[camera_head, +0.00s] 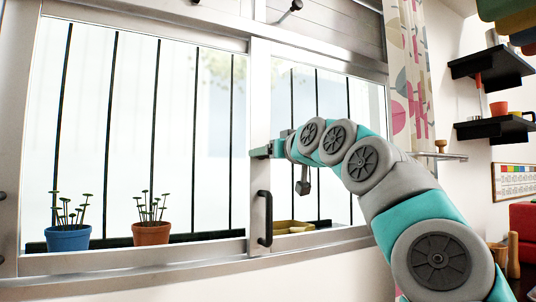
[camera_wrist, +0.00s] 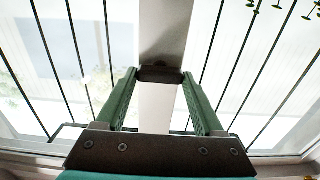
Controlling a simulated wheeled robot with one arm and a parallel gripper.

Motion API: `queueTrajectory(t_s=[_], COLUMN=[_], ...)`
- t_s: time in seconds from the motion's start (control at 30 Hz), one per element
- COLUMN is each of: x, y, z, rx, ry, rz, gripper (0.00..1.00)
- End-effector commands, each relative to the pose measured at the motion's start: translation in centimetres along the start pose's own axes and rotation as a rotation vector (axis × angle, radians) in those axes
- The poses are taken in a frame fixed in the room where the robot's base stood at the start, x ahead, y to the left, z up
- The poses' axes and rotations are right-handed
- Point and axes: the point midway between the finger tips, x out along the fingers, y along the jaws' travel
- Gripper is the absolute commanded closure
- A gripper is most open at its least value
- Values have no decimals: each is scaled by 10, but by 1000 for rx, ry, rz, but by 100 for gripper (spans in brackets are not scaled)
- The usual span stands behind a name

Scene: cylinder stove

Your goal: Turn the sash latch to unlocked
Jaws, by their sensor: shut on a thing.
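My gripper (camera_head: 262,151) reaches the vertical middle frame of the sliding window, above a black pull handle. In the wrist view my gripper (camera_wrist: 160,88) has its two green fingers on either side of a short dark piece, which appears to be the sash latch (camera_wrist: 160,74). The fingers are closed on it against the pale frame. In the head view the latch is hidden by the gripper. The turn of the latch cannot be read clearly.
The black pull handle (camera_head: 265,218) stands out from the frame below my gripper. A blue pot (camera_head: 68,238) and a terracotta pot (camera_head: 151,234) with plants stand on the left sill. A yellow tray (camera_head: 292,227) lies right of the handle. Dark shelves (camera_head: 490,66) hang at right.

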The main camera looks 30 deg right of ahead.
Motion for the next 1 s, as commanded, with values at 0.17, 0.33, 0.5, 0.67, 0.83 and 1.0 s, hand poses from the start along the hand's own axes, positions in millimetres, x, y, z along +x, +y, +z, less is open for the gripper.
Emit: queueTrajectory(t_s=[0.17,0.33,0.5,0.67,0.83,1.0], x=[0,0,0,0,0,0], y=[0,0,1,3,3,4], z=[0,1,2,2,2,2], rx=[0,17,78,185,335,497], ry=[0,-1,-2,0,0,0], rz=[-1,0,2,3,4,4], gripper=[86,86,86,86,86,86])
